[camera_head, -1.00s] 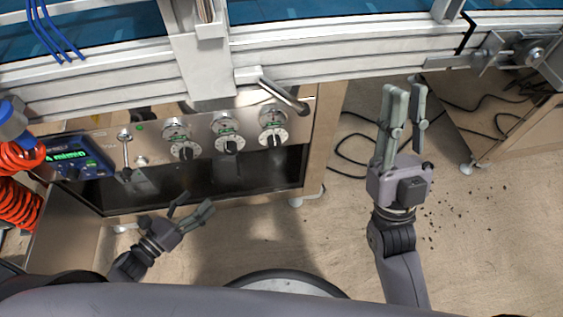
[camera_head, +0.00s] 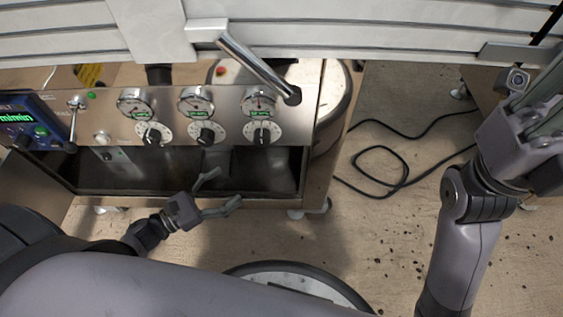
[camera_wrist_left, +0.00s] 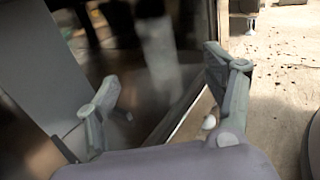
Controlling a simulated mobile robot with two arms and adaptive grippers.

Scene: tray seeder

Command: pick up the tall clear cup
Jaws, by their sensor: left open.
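I cannot make out the tall clear cup in either view now. My left gripper (camera_head: 222,191) is open and empty, low in front of the dark opening of the steel control panel. The left wrist view shows its two fingers spread wide (camera_wrist_left: 163,75) with nothing between them. My right gripper (camera_head: 545,105) is at the right edge of the head view, with its fingers partly cut off by the frame.
A steel panel (camera_head: 222,128) with gauges and knobs stands ahead. A metal handle (camera_head: 256,66) juts out below a pale aluminium rail (camera_head: 350,30). Black cable (camera_head: 405,183) loops over the floor at right. A round dark-rimmed base (camera_head: 300,272) is at the bottom.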

